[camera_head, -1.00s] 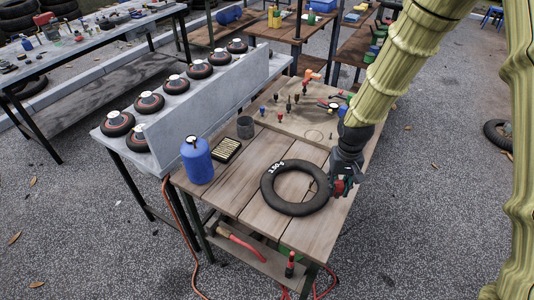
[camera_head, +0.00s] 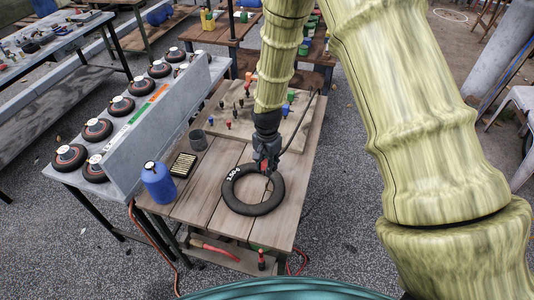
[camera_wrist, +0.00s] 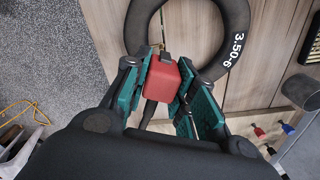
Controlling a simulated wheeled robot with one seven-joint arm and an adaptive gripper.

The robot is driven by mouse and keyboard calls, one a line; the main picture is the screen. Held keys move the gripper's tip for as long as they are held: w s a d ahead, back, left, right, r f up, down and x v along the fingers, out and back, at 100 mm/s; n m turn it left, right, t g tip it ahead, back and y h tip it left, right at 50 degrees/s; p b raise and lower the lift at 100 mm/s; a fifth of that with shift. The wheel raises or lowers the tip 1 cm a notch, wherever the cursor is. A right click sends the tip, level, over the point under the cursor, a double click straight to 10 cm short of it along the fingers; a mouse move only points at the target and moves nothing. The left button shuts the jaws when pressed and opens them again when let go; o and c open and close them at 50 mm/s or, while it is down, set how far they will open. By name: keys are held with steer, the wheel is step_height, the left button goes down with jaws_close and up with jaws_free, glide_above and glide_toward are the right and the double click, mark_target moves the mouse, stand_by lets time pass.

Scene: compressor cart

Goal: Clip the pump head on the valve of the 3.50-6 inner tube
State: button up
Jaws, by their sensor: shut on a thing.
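The black inner tube marked 3.50-6 (camera_head: 238,203) lies flat on the wooden workbench. It also shows at the top of the wrist view (camera_wrist: 208,68). My gripper (camera_head: 266,166) is over the tube's far edge in the head view. In the wrist view my gripper (camera_wrist: 166,88) has its green pads shut on the red pump head (camera_wrist: 162,84), which has a dark lever or end on top and a black hose below. My gripper hides part of the tube.
A blue bottle (camera_head: 158,182) and a dark-framed tray (camera_head: 183,165) stand on the bench left of the tube. A grey cup (camera_head: 198,140) stands behind them. A board (camera_head: 222,117) with coloured fittings lies at the back. Bare planks surround the tube.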

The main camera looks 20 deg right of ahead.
steer(key=shift+w+d+r+m, duration=0.15)
steer(key=shift+w+r+m, duration=0.05)
steer(key=shift+m, duration=0.4)
steer(key=shift+f, duration=0.15)
steer(key=shift+s+f, duration=0.1)
steer(key=shift+f, duration=0.3)
steer(key=shift+f+b, duration=1.3)
steer(key=shift+f, duration=1.1)
steer(key=shift+f+b, duration=0.4)
steer(key=shift+f, duration=0.65)
steer(key=o, duration=1)
steer(key=shift+r, duration=0.1)
